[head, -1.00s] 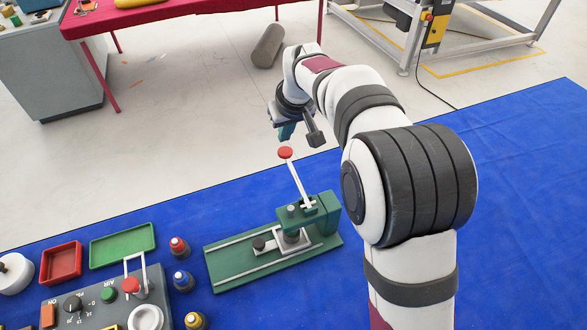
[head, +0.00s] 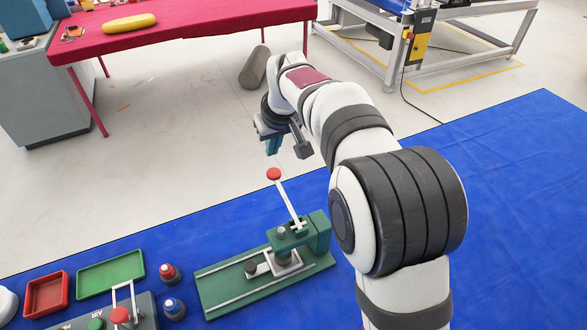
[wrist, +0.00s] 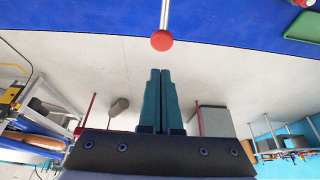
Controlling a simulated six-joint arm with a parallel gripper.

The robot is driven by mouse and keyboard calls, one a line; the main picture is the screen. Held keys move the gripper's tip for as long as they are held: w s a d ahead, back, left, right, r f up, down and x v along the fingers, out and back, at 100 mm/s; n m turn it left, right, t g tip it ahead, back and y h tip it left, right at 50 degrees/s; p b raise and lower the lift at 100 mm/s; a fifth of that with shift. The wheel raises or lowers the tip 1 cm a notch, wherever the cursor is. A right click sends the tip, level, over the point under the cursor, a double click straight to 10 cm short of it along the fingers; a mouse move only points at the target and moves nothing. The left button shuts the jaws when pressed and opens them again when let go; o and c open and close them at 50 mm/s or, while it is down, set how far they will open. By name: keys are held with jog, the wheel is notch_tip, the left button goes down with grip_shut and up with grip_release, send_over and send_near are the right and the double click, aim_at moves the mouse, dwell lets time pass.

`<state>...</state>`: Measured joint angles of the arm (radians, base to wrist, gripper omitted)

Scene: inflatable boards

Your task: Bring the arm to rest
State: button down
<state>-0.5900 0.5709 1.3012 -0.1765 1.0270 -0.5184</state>
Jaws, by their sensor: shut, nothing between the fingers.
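My gripper (head: 273,147) hangs above and just behind the green lever press, beyond the blue mat's far edge in the head view. Its teal fingers lie together with nothing between them, as the wrist view (wrist: 161,100) also shows. The press (head: 300,240) stands on a green base on the mat. Its lever, with a red knob (head: 274,174), points up and leans left. The knob also shows in the wrist view (wrist: 161,41), beyond the fingertips and apart from them.
A red-covered table (head: 210,17) stands behind. The mat's right side (head: 520,200) is clear.

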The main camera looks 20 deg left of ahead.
jog(key=s+d+r+m+g+h, duration=0.15)
jog(key=s+d+m, duration=0.25)
jog(key=s+d, duration=0.45)
jog(key=s+d+r+m, duration=0.2)
jog(key=s+d+m, duration=0.25)
jog(key=d, duration=0.75)
jog(key=s+d+f+m+g, duration=0.1)
jog(key=s+d+f+m, duration=0.1)
jog(key=s, duration=0.7)
jog(key=s+d+f+m+g, duration=0.1)
jog(key=s+d+f+m, duration=0.2)
jog(key=s+d, duration=0.3)
jog(key=s+m, duration=0.1)
jog(key=s, duration=0.3)
